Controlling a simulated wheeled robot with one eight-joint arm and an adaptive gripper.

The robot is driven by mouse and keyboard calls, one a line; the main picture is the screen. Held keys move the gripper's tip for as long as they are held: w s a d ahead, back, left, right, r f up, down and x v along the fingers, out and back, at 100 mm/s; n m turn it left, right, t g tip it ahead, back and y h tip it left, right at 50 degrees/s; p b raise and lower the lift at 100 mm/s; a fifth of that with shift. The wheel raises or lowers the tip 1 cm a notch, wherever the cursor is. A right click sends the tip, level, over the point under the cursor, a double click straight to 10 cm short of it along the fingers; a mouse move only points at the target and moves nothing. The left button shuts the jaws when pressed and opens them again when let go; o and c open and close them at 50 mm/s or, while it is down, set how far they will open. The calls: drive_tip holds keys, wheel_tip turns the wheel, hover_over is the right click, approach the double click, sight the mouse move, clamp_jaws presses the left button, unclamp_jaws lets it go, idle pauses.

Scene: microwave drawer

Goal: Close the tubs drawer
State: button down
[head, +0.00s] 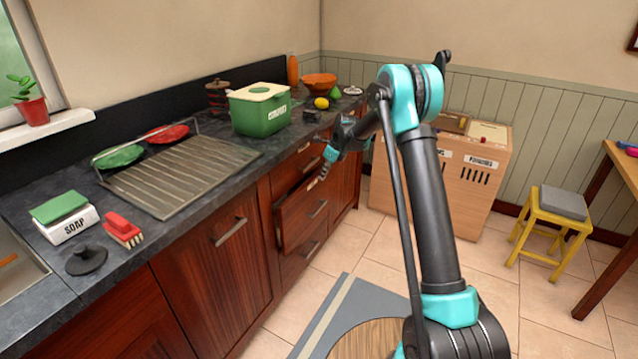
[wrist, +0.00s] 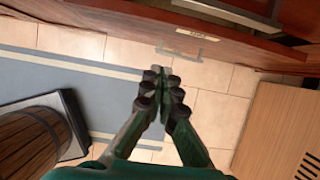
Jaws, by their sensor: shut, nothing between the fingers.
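The drawer stack sits in the dark red wooden counter. Its middle drawer (head: 299,222) stands partly out, its front sticking out past the drawers above and below. I cannot read its label, so I cannot tell whether it is the tubs drawer. My gripper (head: 316,183) is by its upper front edge in the head view. In the wrist view my gripper (wrist: 163,78) is shut and empty, with its fingertips together. A wooden front (wrist: 130,22) with a small label and a metal handle (wrist: 188,50) crosses the top there; my fingertips look apart from it.
A wooden potatoes cabinet (head: 476,185) stands behind my arm at the far wall. A yellow stool (head: 548,234) is at the right. A grey mat (head: 338,305) lies on the tiled floor. The counter holds a green box (head: 260,113) and a drying rack (head: 180,172).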

sight(292, 195)
drive_tip(key=s+d+f+t+y, duration=0.1)
drive_tip(key=s+f+t+y, duration=0.1)
drive_tip(key=s+y, duration=0.5)
drive_tip(key=shift+w+a+f+h, duration=0.45)
drive_tip(key=shift+a+f, duration=0.7)
drive_tip(key=shift+a, duration=0.5)
drive_tip(key=shift+w+a+f+h, duration=0.4)
drive_tip(key=shift+a+f, duration=0.8)
drive_tip(key=shift+a, duration=0.4)
drive_tip(key=shift+w+a+f+h, duration=0.45)
drive_tip(key=shift+a+f, duration=0.7)
drive_tip(key=shift+a, duration=0.5)
drive_tip(key=a, duration=0.1)
drive_tip(key=w+a, duration=0.2)
drive_tip(key=a, duration=0.1)
drive_tip(key=shift+w+a+r, duration=0.1)
drive_tip(key=shift+a, duration=0.1)
